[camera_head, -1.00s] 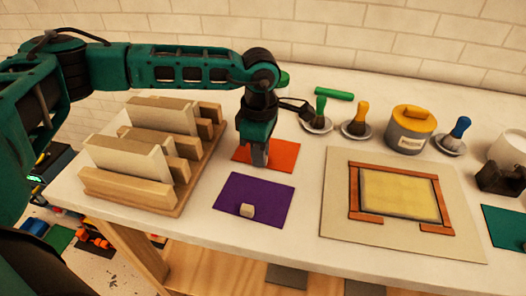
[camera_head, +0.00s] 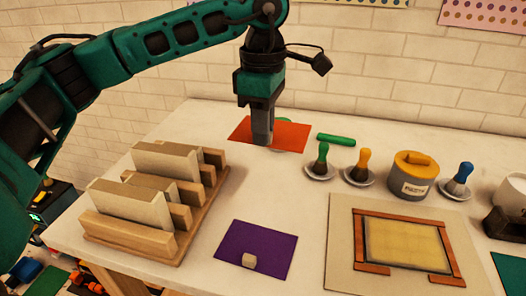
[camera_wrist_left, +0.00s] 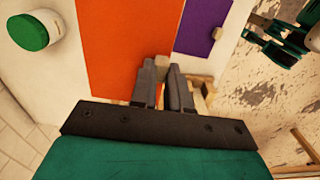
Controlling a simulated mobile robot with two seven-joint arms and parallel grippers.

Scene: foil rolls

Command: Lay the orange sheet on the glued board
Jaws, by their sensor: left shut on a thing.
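My left gripper (camera_head: 262,140) is shut on a small block at the edge of the orange sheet (camera_head: 291,136) and holds the sheet raised above the back of the table. In the left wrist view the orange sheet (camera_wrist_left: 118,35) spreads beyond the fingers, and the small block (camera_wrist_left: 162,62) sits between the fingertips of the left gripper (camera_wrist_left: 163,72). The glued board (camera_head: 402,243), a yellowish panel, lies to the right inside reddish-brown guides (camera_head: 358,240) on a beige base (camera_head: 340,262). My right gripper is not in view.
A purple sheet (camera_head: 240,238) with a small block lies in front. A wooden rack (camera_head: 165,255) of boards stands left. A green roll (camera_head: 336,140), several brushes on dishes and a yellow-lidded pot (camera_head: 412,176) line the back. A green-lidded jar (camera_wrist_left: 33,31) shows in the wrist view.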

